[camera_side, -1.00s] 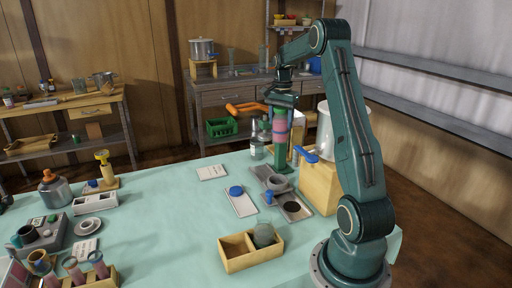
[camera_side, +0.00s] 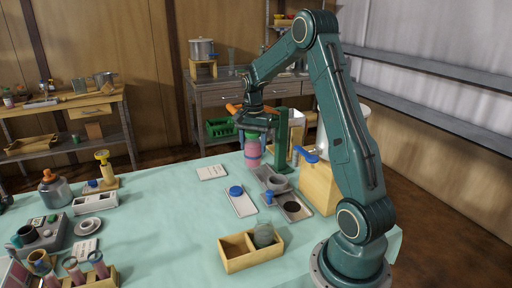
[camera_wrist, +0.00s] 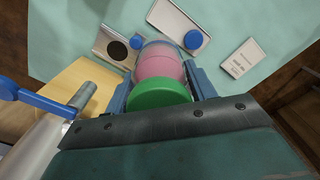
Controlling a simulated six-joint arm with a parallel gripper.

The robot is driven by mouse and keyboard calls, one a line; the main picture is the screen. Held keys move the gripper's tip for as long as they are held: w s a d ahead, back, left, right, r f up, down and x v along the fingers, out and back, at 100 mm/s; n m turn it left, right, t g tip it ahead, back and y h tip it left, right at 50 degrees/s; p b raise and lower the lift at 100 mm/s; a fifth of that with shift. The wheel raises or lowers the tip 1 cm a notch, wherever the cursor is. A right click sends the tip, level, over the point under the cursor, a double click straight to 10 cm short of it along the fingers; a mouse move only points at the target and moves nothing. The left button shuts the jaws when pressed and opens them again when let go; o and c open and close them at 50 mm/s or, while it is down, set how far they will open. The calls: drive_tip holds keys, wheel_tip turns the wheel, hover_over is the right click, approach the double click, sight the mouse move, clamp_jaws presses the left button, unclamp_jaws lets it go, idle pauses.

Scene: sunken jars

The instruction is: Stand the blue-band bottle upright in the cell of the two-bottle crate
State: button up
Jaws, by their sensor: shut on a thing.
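My gripper (camera_side: 254,139) is shut on the blue-band bottle (camera_side: 253,153), a pink-filled bottle with a green cap that hangs upright above the table. In the wrist view the green cap (camera_wrist: 160,94) and pink body (camera_wrist: 160,66) sit between the two fingers. The two-bottle crate (camera_side: 236,264), a light wooden box with two cells, stands near the front of the table, lower in the picture than the bottle. Its left cell looks empty. A grey-green rounded glass thing (camera_side: 264,234) is in its right cell.
A green post (camera_side: 283,140) stands just right of the bottle. Below are grey trays, a white board with a blue disc (camera_side: 236,190), and a wooden block (camera_side: 320,188) with a blue-handled tap.

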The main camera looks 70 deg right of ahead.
drive_tip(key=s+a+f+n, duration=0.1)
drive_tip(key=a+f+n, duration=0.1)
drive_tip(key=a, duration=0.6)
drive_tip(key=s+a+f+n, duration=0.2)
drive_tip(key=a+f, duration=0.1)
drive_tip(key=a, duration=0.5)
drive_tip(key=s+a+f+n, duration=0.1)
drive_tip(key=a+f+n, duration=0.1)
drive_tip(key=a, duration=0.6)
drive_tip(key=shift+s+a+f, duration=0.3)
drive_tip(key=shift+s, duration=0.05)
drive_tip(key=shift+f, duration=0.2)
drive_tip(key=shift+f, duration=4.15)
drive_tip(key=shift+f, duration=0.4)
drive_tip(key=o, duration=1.3)
drive_tip(key=shift+r, duration=0.2)
